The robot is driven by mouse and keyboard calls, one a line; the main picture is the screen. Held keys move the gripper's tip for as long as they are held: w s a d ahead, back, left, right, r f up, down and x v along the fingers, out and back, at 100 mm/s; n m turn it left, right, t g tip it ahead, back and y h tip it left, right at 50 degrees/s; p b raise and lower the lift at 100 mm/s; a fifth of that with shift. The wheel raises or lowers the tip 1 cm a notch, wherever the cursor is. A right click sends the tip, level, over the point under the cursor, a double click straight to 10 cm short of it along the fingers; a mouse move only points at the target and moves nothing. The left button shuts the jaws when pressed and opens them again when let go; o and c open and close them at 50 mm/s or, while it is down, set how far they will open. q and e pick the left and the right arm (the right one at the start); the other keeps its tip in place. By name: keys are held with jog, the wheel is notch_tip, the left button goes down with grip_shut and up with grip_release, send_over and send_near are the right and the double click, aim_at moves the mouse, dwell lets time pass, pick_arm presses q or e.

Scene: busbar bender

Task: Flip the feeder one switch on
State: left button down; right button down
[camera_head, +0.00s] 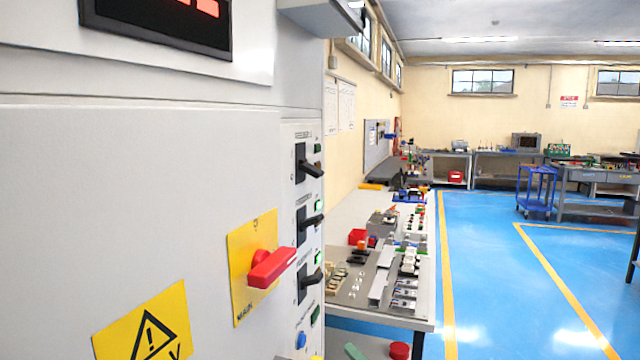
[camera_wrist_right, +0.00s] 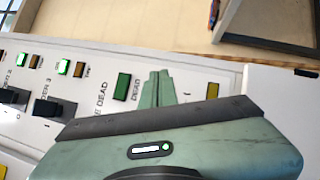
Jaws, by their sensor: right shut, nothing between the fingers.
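On the side panel of the grey cabinet, three black switches stand one above another in the head view: a top switch (camera_head: 311,168), a middle switch (camera_head: 311,222) and a lower switch (camera_head: 309,281). The top handle slopes down to the right and its lamp looks dark. The other two handles slope up, with green lamps lit beside them. Their labels are too small to read.
A red rotary handle (camera_head: 270,268) on a yellow plate sticks out from the cabinet front. A blue button (camera_head: 301,340) sits low on the panel. A workbench (camera_head: 345,310) with parts stands right of the cabinet. The blue floor at right has free room.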

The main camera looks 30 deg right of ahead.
notch_tip(320, 180, up, 23)
jog(key=s+a+n+t+y+p, duration=0.1)
jog(key=a+n+t+y, duration=0.1)
jog(key=n+y, duration=0.7)
jog(key=n+g+y+p, duration=0.1)
jog(key=n+g+y, duration=0.35)
jog(key=n, duration=0.85)
send_near(312, 170)
notch_tip(312, 170, down, 6)
jog(key=d+t+y, duration=0.1)
jog(key=t, duration=0.1)
jog(key=shift+w+r+g, duration=0.2)
jog(key=shift+w+g, duration=0.05)
jog(key=shift+w, duration=0.15)
jog(key=p+x, duration=0.5)
jog(key=x, duration=0.5)
jog(key=shift+d+p, duration=0.1)
jog(key=shift+p, duration=0.3)
